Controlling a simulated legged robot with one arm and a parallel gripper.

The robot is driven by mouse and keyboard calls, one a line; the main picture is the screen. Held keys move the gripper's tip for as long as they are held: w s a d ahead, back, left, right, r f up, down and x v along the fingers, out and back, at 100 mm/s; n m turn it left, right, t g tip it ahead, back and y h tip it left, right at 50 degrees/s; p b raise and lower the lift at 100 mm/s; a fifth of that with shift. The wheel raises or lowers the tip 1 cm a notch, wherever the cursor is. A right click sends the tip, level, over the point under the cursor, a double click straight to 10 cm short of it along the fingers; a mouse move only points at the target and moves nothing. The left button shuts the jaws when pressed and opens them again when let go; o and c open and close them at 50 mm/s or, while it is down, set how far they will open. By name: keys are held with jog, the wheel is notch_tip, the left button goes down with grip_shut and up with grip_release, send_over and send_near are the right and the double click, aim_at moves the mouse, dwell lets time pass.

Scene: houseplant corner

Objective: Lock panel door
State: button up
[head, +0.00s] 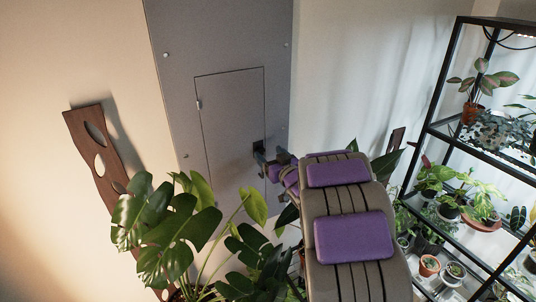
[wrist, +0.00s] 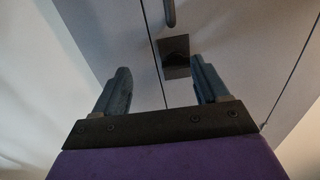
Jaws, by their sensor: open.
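The grey panel door (head: 230,115) is set in a taller grey wall panel (head: 178,30) and looks flush with it; a thin seam outlines it. A dark square lock plate (head: 258,147) sits near the door's right edge. In the wrist view the plate (wrist: 176,46) lies beside the seam, with a dark recess or part in it that I cannot make out. A dark rounded bar (wrist: 169,12) shows above it. My gripper (head: 264,161) is just in front of the plate. In the wrist view my gripper (wrist: 163,78) is open and empty, its fingers either side below the plate.
A large-leaved plant (head: 165,225) stands in front of the panel's lower part, with leaves close under my arm. A black shelf rack (head: 437,95) with several potted plants stands at the right. A brown wooden board with holes (head: 85,130) is on the left wall.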

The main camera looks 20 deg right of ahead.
jog(key=shift+w+r, duration=0.15)
jog(key=shift+r, duration=0.1)
jog(key=shift+a+r, duration=0.25)
jog(key=shift+a, duration=0.85)
jog(key=shift+r, duration=0.2)
jog(key=c, duration=0.8)
jog(key=shift+a+r, duration=0.1)
jog(key=shift+r, duration=0.1)
grip_shut()
jog(key=shift+a+r, duration=0.1)
jog(key=shift+r, duration=0.05)
